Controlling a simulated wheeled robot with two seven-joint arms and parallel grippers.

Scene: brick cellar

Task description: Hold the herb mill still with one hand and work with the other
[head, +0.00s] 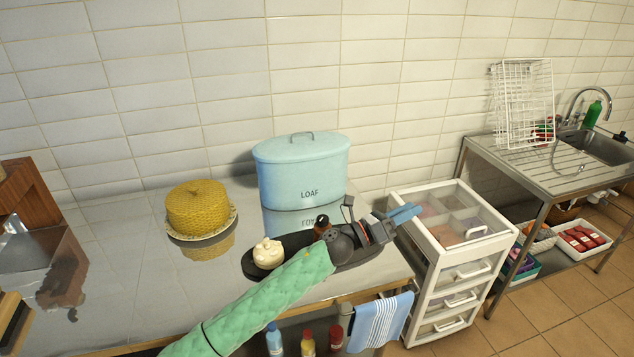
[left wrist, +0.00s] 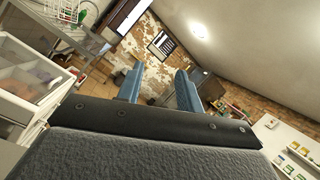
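A small dark reddish-brown knobbed object (head: 322,224), probably the herb mill, stands on a dark oval tray (head: 250,270) on the metal counter; its lower part is hidden behind my left arm. A round cream-white pot (head: 268,253) stands at the tray's left end. My left gripper (head: 408,214) reaches past the tray's right side, beyond the counter's right end, with its blue fingers pointing right. In the left wrist view its two fingers (left wrist: 160,72) stand apart with nothing between them. My right gripper is in neither view.
A light blue LOAF tin (head: 303,175) stands behind the tray, and a yellow woven dome (head: 200,208) to the left. A white drawer cart (head: 455,235) is right of the counter. A striped towel (head: 380,322) hangs in front. The counter's left-middle is clear.

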